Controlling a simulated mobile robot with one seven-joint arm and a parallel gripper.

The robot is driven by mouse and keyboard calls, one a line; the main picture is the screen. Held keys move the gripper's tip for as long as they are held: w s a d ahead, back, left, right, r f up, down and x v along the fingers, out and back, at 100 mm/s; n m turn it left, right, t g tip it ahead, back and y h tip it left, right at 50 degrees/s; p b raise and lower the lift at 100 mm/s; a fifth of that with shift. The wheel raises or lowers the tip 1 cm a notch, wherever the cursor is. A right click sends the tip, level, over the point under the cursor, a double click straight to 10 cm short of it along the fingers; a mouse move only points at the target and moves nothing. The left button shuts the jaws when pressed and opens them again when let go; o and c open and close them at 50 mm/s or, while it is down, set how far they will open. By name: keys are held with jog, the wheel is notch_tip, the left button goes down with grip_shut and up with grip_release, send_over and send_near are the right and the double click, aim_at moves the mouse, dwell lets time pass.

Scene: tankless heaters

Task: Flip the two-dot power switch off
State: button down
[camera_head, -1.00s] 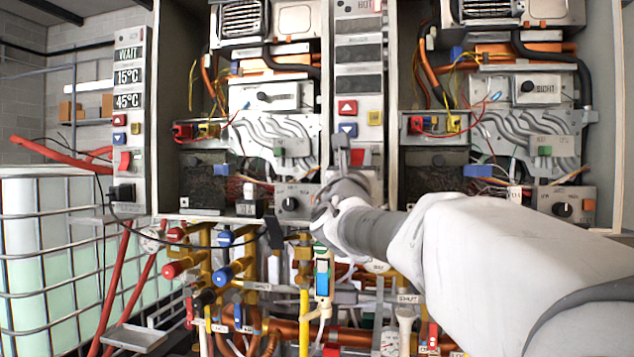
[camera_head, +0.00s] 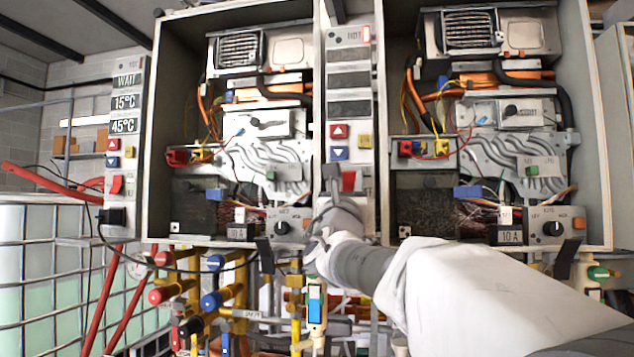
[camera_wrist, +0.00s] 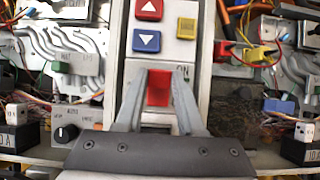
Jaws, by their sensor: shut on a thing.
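The red power switch (camera_wrist: 158,90) is on the narrow control panel between the two open heater cabinets, with an "ON" label at its upper right. My gripper (camera_wrist: 159,80) has one finger on each side of this switch and is shut on it. In the head view my gripper (camera_head: 334,180) reaches the panel from the lower right, and the red switch (camera_head: 348,181) shows just beside the fingers. I cannot make out any dots on it. Another red switch (camera_head: 115,184) is on the left panel, below displays reading WAIT, 15°C and 45°C.
A red up button (camera_wrist: 149,9), a blue down button (camera_wrist: 146,40) and a yellow button (camera_wrist: 186,28) sit above the switch. The left cabinet (camera_head: 160,130) and right cabinet (camera_head: 597,150) hold exposed wires. Pipes and valves crowd the space below.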

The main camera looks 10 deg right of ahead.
jog(key=c, duration=0.5)
grip_release()
jog(key=v, duration=1.7)
jog(key=shift+s+f, duration=0.15)
